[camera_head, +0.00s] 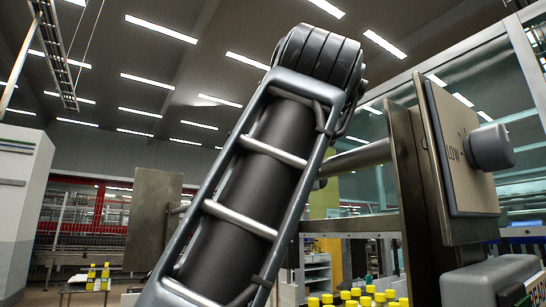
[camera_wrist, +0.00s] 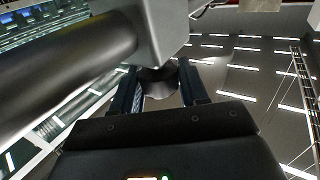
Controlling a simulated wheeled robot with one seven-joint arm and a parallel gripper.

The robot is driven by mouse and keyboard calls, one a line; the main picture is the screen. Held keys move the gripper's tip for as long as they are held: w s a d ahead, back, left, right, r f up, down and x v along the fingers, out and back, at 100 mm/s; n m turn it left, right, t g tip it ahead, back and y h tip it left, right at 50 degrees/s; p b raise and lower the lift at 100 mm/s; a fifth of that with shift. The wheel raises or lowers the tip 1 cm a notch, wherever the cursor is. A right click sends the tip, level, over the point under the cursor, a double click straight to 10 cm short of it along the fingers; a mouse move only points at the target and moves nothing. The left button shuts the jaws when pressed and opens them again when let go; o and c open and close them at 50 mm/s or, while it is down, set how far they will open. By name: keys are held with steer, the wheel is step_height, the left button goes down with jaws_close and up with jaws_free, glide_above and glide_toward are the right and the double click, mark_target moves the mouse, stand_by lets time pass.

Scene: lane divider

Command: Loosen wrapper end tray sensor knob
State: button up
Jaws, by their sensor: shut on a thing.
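In the wrist view a dark grey rounded knob (camera_wrist: 158,84) sits between the two fingers of my gripper (camera_wrist: 158,74), under a grey block (camera_wrist: 164,30). My gripper is shut on this knob, with one finger on each side. A thick dark rod (camera_wrist: 60,70) runs from the block to the left. In the head view my arm stands across the middle; my gripper and the held knob do not show there. A grey rod (camera_head: 358,158) passes behind my arm.
At the right of the head view, a separate grey knob (camera_head: 492,147) stands out from a panel (camera_head: 450,150) marked LOW. Yellow-capped bottles (camera_head: 368,298) stand low in the middle. A metal plate (camera_head: 156,222) stands left of my arm, and a white cabinet (camera_head: 22,200) at far left.

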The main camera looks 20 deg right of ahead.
steer(key=shift+n+t+y+b, duration=0.3)
steer(key=shift+n+t+y, duration=0.2)
steer(key=shift+n+y, duration=0.85)
steer(key=shift+y, duration=0.45)
steer(key=o, duration=0.9)
steer(key=shift+c, duration=0.2)
steer(key=shift+o, duration=0.5)
steer(key=shift+m, duration=0.25)
